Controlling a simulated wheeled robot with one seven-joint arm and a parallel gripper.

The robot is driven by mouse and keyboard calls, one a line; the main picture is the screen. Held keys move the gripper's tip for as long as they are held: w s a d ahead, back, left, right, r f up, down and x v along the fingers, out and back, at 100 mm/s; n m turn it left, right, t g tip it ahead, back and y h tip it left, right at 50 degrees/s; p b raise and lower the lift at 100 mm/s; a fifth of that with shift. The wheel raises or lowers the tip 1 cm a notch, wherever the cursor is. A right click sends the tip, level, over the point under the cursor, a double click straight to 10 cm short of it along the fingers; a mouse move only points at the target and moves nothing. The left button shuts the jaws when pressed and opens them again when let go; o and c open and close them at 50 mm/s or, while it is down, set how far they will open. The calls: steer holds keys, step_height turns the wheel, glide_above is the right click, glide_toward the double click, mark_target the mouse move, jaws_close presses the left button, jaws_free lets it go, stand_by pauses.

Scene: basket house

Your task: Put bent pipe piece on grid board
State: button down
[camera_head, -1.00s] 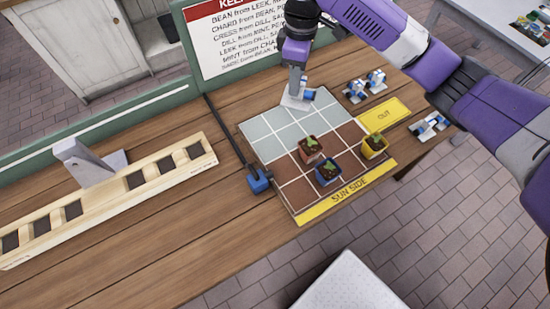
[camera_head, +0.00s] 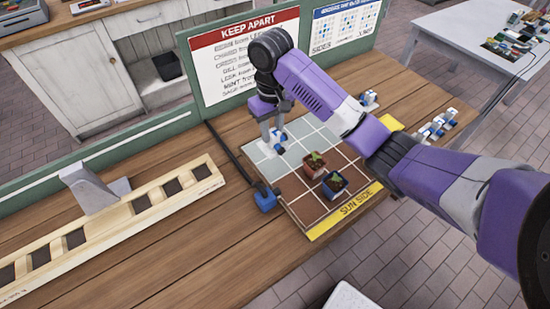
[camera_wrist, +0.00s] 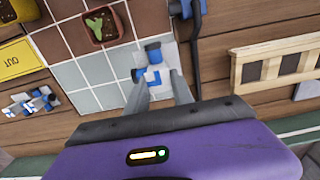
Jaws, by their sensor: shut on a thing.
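My gripper (camera_head: 273,138) is shut on a bent pipe piece (camera_head: 280,142), which is blue and white. The grid board (camera_head: 292,145) has pale grey-green cells at the back and brown cells in front. The piece is over the pale cells near the board's back left corner. In the wrist view the piece (camera_wrist: 151,72) sits between my fingertips (camera_wrist: 158,88), over a pale cell by the board's edge. I cannot tell whether it touches the board. My arm hides the board's right part in the head view.
A red-brown pot (camera_head: 314,168) and a blue pot (camera_head: 334,187) stand on brown cells. A yellow pot (camera_wrist: 14,10) shows in the wrist view. More blue-white pieces (camera_wrist: 32,102) lie near the OUT strip (camera_wrist: 15,62). A black rod with a blue end (camera_head: 264,198) lies left of the board.

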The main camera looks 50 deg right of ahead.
mark_target(272, 143)
step_height(272, 143, down, 5)
steer(key=shift+f+b, duration=0.15)
steer(key=shift+b, duration=0.3)
steer(key=shift+f, duration=2.55)
steer(key=c, duration=1.1)
jaws_free()
steer(key=shift+f, duration=0.1)
